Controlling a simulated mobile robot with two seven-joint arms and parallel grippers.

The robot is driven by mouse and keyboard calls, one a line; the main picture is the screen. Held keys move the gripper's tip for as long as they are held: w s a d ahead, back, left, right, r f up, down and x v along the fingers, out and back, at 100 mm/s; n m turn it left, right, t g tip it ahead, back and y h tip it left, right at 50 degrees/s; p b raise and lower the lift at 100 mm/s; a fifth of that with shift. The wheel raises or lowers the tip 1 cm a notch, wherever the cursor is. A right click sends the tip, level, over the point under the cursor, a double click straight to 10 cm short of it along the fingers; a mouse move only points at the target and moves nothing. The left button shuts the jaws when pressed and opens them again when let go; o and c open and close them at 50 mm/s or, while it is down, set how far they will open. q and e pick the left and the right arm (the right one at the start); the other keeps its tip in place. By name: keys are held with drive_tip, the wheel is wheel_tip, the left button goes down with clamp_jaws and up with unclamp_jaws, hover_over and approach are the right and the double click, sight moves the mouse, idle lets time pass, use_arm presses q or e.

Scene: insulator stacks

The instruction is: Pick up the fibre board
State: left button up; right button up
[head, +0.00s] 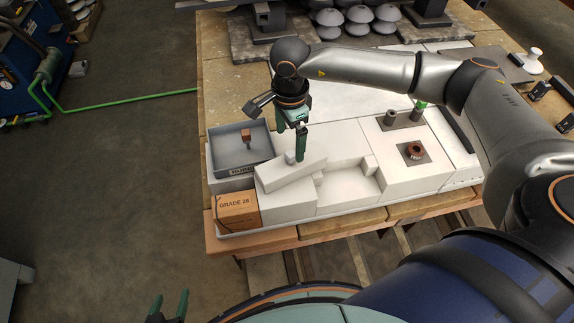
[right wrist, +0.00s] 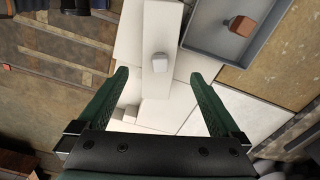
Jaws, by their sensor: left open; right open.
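A long white bar, which I take to be the fibre board (head: 285,174), lies at a slant on top of the white blocks. My right gripper (head: 300,155) points down at the bar's far side in the head view; contact cannot be told. It is open in the right wrist view (right wrist: 158,74), with nothing clamped between its fingers. My left gripper (head: 170,298) is open and empty at the lower left, away from the table.
A grey tray (head: 225,165) with a reddish-brown block (head: 246,136) stands left of the bar. A cardboard box marked GRADE 26 (head: 237,212) sits in front of it. White blocks (head: 345,192) with small cubes lie to the right. Insulator discs (head: 358,28) stand behind.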

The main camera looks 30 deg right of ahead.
sight(290, 154)
wheel_tip(290, 154, down, 6)
drive_tip(key=shift+r, duration=0.1)
drive_tip(key=f, duration=0.3)
drive_tip(key=f+p, duration=0.1)
drive_tip(key=f, duration=0.1)
drive_tip(key=shift+d+f, duration=0.1)
drive_tip(key=shift+d, duration=0.15)
drive_tip(key=c, duration=1.4)
drive_tip(key=shift+c, duration=0.2)
